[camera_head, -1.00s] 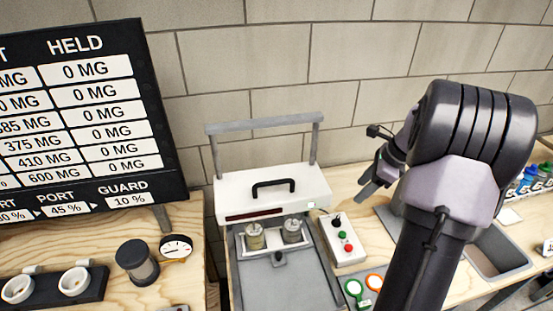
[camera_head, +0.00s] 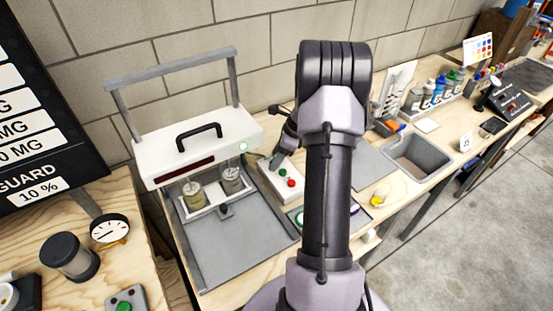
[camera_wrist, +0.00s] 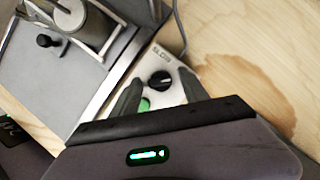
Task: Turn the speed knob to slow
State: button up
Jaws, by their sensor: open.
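A white control box (camera_head: 285,187) sits on the bench right of the white-hooded machine. It carries a green button (camera_head: 282,171) and a red button (camera_head: 291,183). My gripper (camera_wrist: 160,77) is open, with one finger on each side of the knob in the picture. I cannot tell whether the fingers touch it. In the head view my gripper (camera_head: 277,160) is at the box's back end, and the knob is hidden there.
The machine (camera_head: 200,145) with two metal canisters stands close left of the box. A grey sink (camera_head: 418,158) and bottles are further right. A black cable (camera_wrist: 179,28) runs behind the box. Bare wood (camera_wrist: 250,50) lies to its right in the wrist view.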

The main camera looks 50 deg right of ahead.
grip_shut()
jog(key=shift+r, duration=0.1)
jog(key=shift+p, duration=0.3)
jog(key=n+p, duration=0.2)
jog(key=n, duration=0.1)
jog(key=shift+r+g+y+p, duration=0.15)
jog(key=shift+g+y+p, duration=0.25)
jog(key=n+p, duration=0.1)
jog(key=n, duration=0.1)
jog(key=n+g+y+p, duration=0.1)
jog(key=n+p, duration=0.1)
jog(key=shift+w+d+n, duration=0.1)
jog(key=shift+w+n, duration=0.05)
jog(key=shift+n, duration=0.15)
jog(key=n+g+p, duration=0.2)
jog(key=n, duration=0.2)
jog(key=shift+w, duration=0.1)
jog(key=shift+w+n+g+p, duration=0.15)
jog(key=shift+n+g, duration=0.25)
jog(key=shift+n, duration=0.65)
jog(key=shift+s+n+g+p, duration=0.15)
jog(key=shift+n+g, duration=0.25)
jog(key=shift+n, duration=0.65)
jog(key=shift+w, duration=0.1)
